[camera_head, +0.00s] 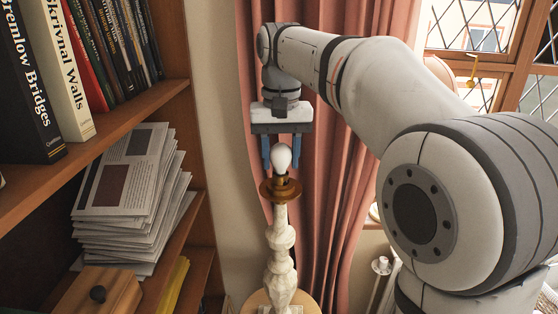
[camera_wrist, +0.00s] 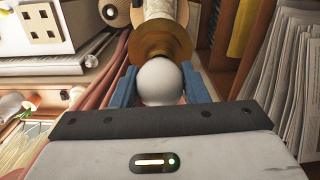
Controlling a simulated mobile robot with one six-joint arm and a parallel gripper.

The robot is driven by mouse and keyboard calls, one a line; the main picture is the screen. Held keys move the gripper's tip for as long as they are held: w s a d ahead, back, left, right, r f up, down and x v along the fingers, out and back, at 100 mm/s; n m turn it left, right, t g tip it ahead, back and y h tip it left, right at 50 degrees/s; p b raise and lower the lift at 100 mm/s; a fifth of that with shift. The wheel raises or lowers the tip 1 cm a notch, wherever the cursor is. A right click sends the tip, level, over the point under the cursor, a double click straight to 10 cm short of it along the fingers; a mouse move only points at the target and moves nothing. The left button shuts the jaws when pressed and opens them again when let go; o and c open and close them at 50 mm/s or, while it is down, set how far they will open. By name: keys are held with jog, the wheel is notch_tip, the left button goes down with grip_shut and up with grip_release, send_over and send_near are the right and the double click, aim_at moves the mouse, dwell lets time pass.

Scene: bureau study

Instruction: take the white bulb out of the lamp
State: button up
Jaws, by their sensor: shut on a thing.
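The white bulb (camera_head: 281,158) stands upright at the top of the lamp (camera_head: 281,245), above its brass collar (camera_head: 281,189). The lamp has a pale, turned stem and stands on a round wooden top (camera_head: 258,301). My gripper (camera_head: 281,160) points down from above, with its blue fingers on either side of the bulb. In the wrist view the bulb (camera_wrist: 160,80) sits between the two blue fingers, and the gripper is shut on it. The brass collar (camera_wrist: 155,47) shows just beyond it. The bulb's base at the socket is hard to make out.
A wooden bookshelf (camera_head: 110,135) with books and a stack of papers (camera_head: 130,195) stands close on the left. A pink curtain (camera_head: 335,190) hangs behind the lamp. A leaded window (camera_head: 480,30) is at the upper right. A wooden box with a dark knob (camera_head: 98,293) is at lower left.

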dwell(0.3)
jog(key=shift+n+p, duration=0.4)
jog(key=shift+n, duration=0.4)
jog(key=shift+n+p, duration=0.3)
jog(key=shift+n, duration=0.5)
jog(key=shift+n+p, duration=0.35)
jog(key=shift+n, duration=0.45)
jog(key=shift+n+p, duration=0.3)
jog(key=shift+n, duration=0.5)
